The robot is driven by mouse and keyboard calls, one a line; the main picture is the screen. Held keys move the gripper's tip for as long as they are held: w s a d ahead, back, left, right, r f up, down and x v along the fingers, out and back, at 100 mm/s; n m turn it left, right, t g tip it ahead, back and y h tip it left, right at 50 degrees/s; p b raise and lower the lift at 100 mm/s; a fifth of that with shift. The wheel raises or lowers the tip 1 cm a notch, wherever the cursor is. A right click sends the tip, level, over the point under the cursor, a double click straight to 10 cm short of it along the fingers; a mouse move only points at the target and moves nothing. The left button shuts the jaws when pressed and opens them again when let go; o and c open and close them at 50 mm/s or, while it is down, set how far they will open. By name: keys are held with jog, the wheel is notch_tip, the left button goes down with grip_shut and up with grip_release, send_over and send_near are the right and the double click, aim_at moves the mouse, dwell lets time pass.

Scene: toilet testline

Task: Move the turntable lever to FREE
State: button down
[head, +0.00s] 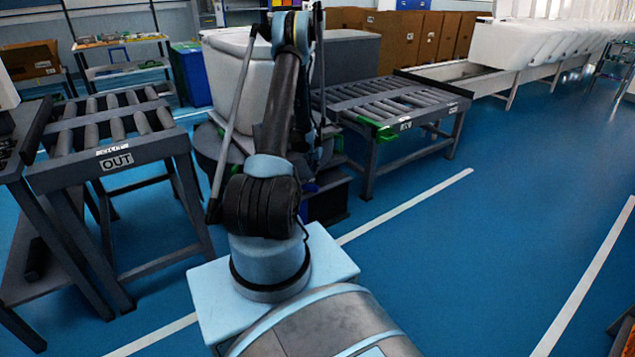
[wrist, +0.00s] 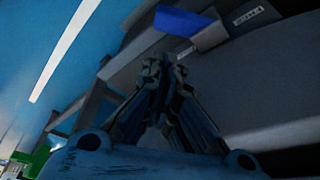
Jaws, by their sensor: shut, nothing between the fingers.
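In the wrist view, my gripper (wrist: 163,72) is shut and empty, its dark fingers together near the middle. A blue block-like part (wrist: 187,22), possibly the turntable lever, sticks out from a dark grey body (wrist: 245,75) just beyond the fingertips. I see a gap between it and the fingers, but the depth is hard to judge. Two small white labels (wrist: 249,15) sit on the dark body; their text is unreadable. In the head view, the dark round turntable base (head: 207,143) stands behind my arm. A blue part (head: 308,187) shows low there. My gripper is hidden in that view.
A large white ceramic piece (head: 226,75) rests above the turntable. A roller table marked OUT (head: 117,160) stands left; another roller table (head: 400,108) with a green part (head: 375,128) stands right. Blue floor (head: 450,260) is clear at the front right.

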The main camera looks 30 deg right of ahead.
aim_at(309, 187)
jog(key=shift+f, duration=0.15)
jog(key=shift+x, duration=4.9)
jog(key=shift+d, duration=0.1)
